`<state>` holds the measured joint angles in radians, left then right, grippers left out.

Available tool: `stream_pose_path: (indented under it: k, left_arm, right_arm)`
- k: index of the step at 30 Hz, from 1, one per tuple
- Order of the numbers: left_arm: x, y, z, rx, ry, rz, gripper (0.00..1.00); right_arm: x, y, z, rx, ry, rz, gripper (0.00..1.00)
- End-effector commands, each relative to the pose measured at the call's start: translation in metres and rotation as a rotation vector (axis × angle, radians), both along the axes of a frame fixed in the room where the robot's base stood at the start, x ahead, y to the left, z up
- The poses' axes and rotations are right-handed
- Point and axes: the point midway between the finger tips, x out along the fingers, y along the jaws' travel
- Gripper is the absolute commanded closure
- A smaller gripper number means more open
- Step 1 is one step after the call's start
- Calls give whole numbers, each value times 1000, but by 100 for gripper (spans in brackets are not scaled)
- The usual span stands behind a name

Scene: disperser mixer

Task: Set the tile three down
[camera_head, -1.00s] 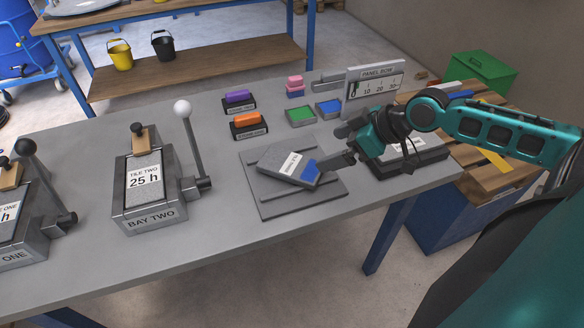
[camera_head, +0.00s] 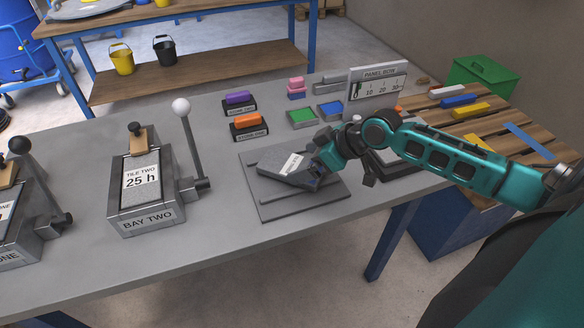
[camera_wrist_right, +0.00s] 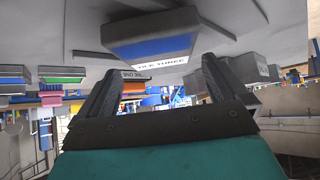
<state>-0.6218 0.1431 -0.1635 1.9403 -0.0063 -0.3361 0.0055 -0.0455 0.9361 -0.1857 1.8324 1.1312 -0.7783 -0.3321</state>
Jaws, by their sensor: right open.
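Tile three (camera_head: 276,163) is a grey slab with a white label and a blue end, lying on the dark flat plate (camera_head: 268,208) on the table. It sits askew on the plate; I cannot tell whether it lies fully flat. My right gripper (camera_head: 316,176) is at its blue right end and covers most of the blue in the head view. In the right wrist view, the open fingers (camera_wrist_right: 158,85) stand apart, with the tile's blue band and label (camera_wrist_right: 160,48) beyond them. I cannot tell whether they touch it. My left gripper is not in view.
The bay two press (camera_head: 148,185) with its upright ball-topped lever stands left of the plate. Orange (camera_head: 248,121) and purple (camera_head: 239,98) blocks, green (camera_head: 301,116) and blue (camera_head: 330,109) pads and the panel row board (camera_head: 378,84) stand behind. Bare table lies in front.

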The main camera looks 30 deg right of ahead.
Motion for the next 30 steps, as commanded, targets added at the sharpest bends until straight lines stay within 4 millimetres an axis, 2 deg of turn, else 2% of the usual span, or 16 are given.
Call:
stream_pose_path:
  k: [6, 14, 30]
  left_arm:
    - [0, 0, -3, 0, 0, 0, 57]
    - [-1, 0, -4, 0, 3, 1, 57]
    - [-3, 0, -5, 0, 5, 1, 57]
  right_arm:
    - [16, 10, -20, 1, 1, -1, 0]
    - [17, 10, -21, -1, 1, 0, 0]
    - [16, 10, -22, -1, 3, -1, 52]
